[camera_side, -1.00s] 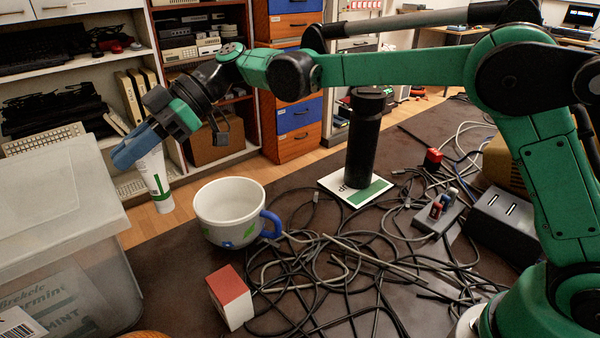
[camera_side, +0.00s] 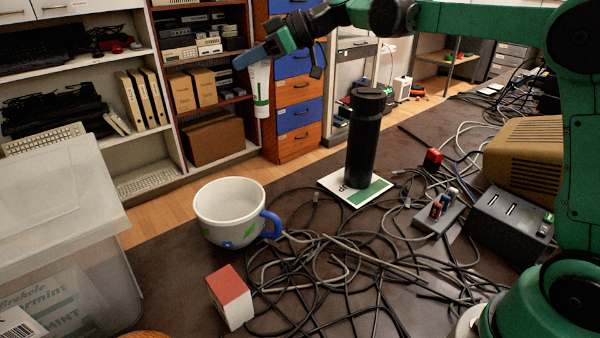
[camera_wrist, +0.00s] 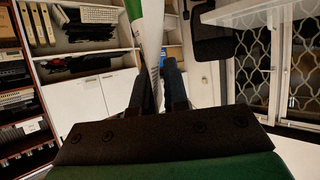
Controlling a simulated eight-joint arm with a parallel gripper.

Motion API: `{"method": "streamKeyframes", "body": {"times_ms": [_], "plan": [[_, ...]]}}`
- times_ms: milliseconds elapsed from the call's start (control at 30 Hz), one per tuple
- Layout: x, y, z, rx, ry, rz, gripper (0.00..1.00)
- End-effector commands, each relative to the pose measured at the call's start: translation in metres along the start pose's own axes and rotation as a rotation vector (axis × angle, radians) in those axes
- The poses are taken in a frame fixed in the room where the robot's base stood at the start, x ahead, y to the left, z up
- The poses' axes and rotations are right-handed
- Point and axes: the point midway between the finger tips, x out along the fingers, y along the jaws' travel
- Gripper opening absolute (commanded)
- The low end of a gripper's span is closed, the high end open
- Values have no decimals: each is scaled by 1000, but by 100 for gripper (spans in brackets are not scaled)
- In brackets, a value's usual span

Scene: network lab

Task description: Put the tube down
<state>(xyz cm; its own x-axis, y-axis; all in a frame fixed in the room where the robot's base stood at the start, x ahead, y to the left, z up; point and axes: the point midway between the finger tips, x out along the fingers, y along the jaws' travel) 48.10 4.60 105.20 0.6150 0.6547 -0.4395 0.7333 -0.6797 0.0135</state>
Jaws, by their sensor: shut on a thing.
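The tube (camera_side: 261,88) is white with a green band and hangs nearly upright, high above the table and well clear of it. My gripper (camera_side: 256,56) is shut on the tube's upper end. In the side view the tube appears above and a little right of the white mug, in front of the shelves. The tube also shows in the wrist view (camera_wrist: 150,40), running up between the two dark fingers. Its grip contact is partly hidden by the fingers in both views.
A white mug (camera_side: 228,205) with a blue handle and a red-topped box (camera_side: 230,298) stand on the table. A black cylinder (camera_side: 364,140) stands on a white-green card (camera_side: 340,190). Cables (camera_side: 330,270) cover the middle. A clear bin (camera_side: 100,240) stands at left.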

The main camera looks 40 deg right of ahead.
Motion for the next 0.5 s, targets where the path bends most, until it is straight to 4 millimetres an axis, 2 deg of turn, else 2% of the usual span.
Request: {"method": "streamKeyframes", "body": {"times_ms": [67, 167, 500], "plan": [[-6, 8, 5, 15, 1, 33, 0], [-4, 11, 17, 22, 1, 47, 0], [35, 9, 95, 20, 2, 44, 0]]}}
